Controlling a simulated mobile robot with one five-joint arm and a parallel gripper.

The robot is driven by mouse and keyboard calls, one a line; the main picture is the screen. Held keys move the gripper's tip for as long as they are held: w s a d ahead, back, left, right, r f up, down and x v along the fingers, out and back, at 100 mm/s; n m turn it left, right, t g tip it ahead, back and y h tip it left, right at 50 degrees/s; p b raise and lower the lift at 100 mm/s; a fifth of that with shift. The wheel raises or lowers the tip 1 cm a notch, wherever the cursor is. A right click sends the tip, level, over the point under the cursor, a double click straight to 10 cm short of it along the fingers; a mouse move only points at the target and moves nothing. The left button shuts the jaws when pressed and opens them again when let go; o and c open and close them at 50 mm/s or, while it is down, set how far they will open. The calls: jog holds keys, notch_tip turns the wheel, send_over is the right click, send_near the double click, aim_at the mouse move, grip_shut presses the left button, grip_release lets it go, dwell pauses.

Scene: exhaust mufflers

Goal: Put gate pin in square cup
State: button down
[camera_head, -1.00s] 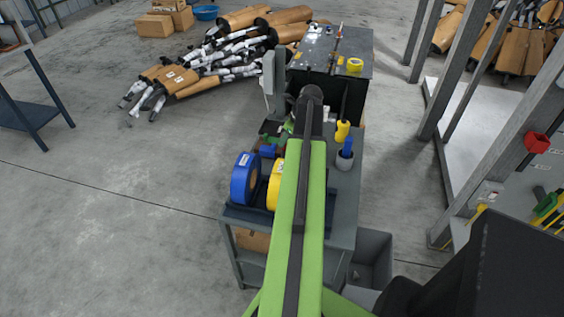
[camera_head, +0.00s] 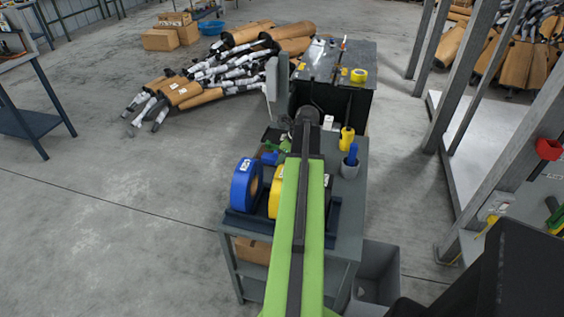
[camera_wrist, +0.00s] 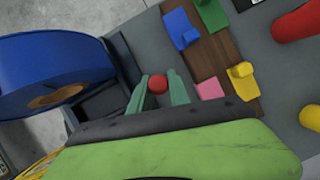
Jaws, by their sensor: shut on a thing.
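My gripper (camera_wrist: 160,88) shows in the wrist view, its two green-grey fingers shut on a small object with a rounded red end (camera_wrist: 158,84). I take this to be the gate pin; its rest is hidden. It is held above the cart top, between a dark tray and a brown wooden board. In the head view my arm hides the gripper and the pin. A red open-topped holder (camera_head: 548,149) on a post at the far right may be the square cup, but I cannot tell for sure.
Blue tape (camera_head: 244,185) and yellow tape (camera_head: 275,190) stand on the cart's left. A grey cup (camera_head: 350,168) with a blue item and a yellow-handled tool (camera_head: 347,138) are on its right. The wooden board (camera_wrist: 213,62) carries several coloured blocks. A dark cabinet (camera_head: 355,100) stands behind.

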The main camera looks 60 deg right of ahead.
jog(key=c, duration=1.2)
grip_release()
jog(key=shift+c, duration=0.2)
jog(key=shift+r, duration=0.1)
jog(key=p+v, duration=1.1)
jog(key=shift+r, duration=0.45)
jog(key=shift+o, duration=0.5)
jog(key=shift+s+r+p, duration=0.25)
jog(key=shift+r+p, duration=0.1)
jog(key=shift+p, duration=0.2)
jog(key=b+x, duration=0.9)
jog(key=shift+s+f, duration=0.3)
jog(key=shift+f, duration=0.05)
